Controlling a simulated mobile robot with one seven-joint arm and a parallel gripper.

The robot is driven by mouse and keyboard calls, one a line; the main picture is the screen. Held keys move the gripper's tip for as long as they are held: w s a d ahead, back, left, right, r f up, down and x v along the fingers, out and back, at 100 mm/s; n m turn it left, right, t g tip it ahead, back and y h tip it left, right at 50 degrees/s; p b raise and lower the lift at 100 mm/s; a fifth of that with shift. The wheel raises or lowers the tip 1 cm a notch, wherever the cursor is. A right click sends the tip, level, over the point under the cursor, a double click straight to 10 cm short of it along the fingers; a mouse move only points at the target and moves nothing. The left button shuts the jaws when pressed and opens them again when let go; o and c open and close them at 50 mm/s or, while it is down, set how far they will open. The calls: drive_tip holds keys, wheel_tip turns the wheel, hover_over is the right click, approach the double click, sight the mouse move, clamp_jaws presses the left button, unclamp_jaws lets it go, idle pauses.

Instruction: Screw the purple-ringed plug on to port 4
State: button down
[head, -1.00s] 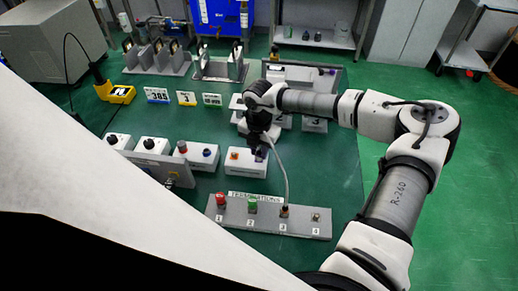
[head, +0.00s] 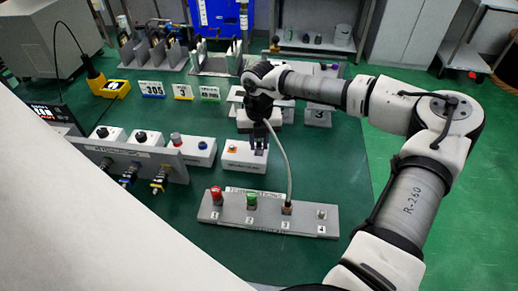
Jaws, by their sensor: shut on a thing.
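My gripper (head: 259,145) points down over the right end of a white box with an orange button, well behind the termination strip (head: 236,221). It is shut on a small dark thing, mostly hidden between the fingers; its ring colour is not clear now, though it looks purplish in the earlier view. Port 4 (head: 321,214) at the strip's right end is a bare small metal connector with nothing on it. Port 3 (head: 286,208) carries a plug with a pale cable that rises toward my wrist. A red cap (head: 216,193) is on port 1 and a green one (head: 251,199) on port 2.
The white box (head: 240,160) is just below my gripper. A grey panel with valves (head: 115,160) stands to the left. A small purple item (head: 333,66) lies at the back. The green table right of the cable is clear.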

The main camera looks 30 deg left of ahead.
drive_tip(key=n+b, duration=0.4)
drive_tip(key=n, duration=0.1)
drive_tip(key=shift+f+n, duration=0.15)
drive_tip(key=shift+n, duration=0.15)
drive_tip(key=n+b, duration=0.3)
drive_tip(key=n, duration=0.3)
drive_tip(key=shift+b, duration=0.3)
drive_tip(key=n+b, duration=0.1)
drive_tip(key=n, duration=0.4)
drive_tip(key=shift+n, duration=0.4)
drive_tip(key=n, duration=0.2)
drive_tip(key=n+b, duration=0.1)
drive_tip(key=n, duration=0.2)
drive_tip(key=shift+r+n, duration=0.2)
drive_tip(key=shift+n, duration=0.1)
drive_tip(key=c, duration=1.2)
unclamp_jaws()
drive_tip(key=shift+r, duration=0.1)
wheel_tip(320, 180, up, 14)
drive_tip(key=shift+f+b, duration=0.2)
drive_tip(key=shift+b, duration=0.2)
